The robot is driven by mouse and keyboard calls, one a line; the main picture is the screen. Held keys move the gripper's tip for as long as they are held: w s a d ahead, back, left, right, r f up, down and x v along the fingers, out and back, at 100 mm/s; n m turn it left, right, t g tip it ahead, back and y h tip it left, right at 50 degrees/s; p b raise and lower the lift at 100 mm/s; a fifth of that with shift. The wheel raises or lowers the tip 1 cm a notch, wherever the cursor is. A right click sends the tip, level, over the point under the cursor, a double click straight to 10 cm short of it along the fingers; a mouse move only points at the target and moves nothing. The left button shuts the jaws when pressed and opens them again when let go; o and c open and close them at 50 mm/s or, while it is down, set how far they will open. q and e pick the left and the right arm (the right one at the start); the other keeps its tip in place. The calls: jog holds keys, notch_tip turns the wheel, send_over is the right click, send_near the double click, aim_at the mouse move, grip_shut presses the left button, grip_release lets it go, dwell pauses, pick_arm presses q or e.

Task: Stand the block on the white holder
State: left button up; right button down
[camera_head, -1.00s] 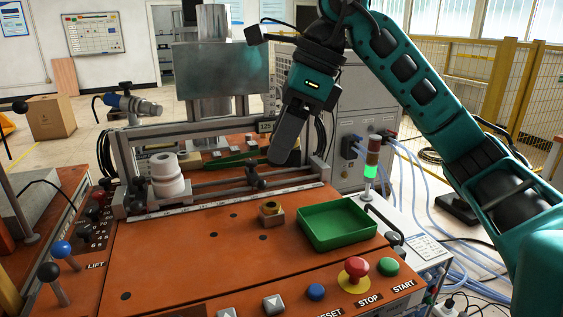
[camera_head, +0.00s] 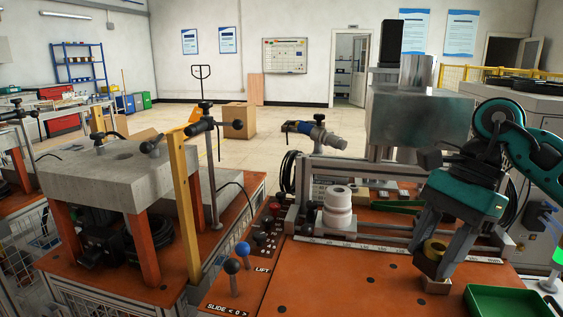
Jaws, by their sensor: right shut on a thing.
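The block (camera_head: 431,264), a small brownish piece with a yellow brass-like ring on it, is at the orange work surface (camera_head: 340,285), left of the green tray. My right gripper (camera_head: 436,256) reaches down from the upper right and is shut on it, with fingers on both sides hiding part of it. I cannot tell whether the block's base touches the surface. The white holder (camera_head: 337,208), a stepped round stack, stands upright to the left and farther back, on the rail assembly; nothing is seen on top of it. My left gripper is not in view.
The green tray (camera_head: 505,303) lies just right of the block. Lever knobs, one blue (camera_head: 243,249) and one black (camera_head: 232,266), rise at the front left. A large grey metal block (camera_head: 418,120) stands behind. The orange surface between block and holder is mostly clear.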

jog(key=a+f+n+g+h+p, duration=0.1)
jog(key=f+n, duration=0.1)
jog(key=n, duration=0.2)
jog(key=s+a+f+n+g+h+p, duration=0.1)
jog(key=f+n, duration=0.2)
jog(key=n, duration=0.1)
jog(key=s+a+f+n+h, duration=0.1)
jog(key=f+n, duration=0.2)
jog(key=n, duration=0.1)
jog(key=shift+f+g+h+p, duration=0.2)
jog(key=shift+g+h+p, duration=0.1)
jog(key=shift+g+p, duration=0.1)
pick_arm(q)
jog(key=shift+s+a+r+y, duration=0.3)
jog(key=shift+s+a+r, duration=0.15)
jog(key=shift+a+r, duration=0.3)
pick_arm(e)
jog(key=shift+s+a+f+n+h, duration=0.15)
jog(key=shift+f+n+h, duration=0.15)
jog(key=shift+f+n, duration=0.4)
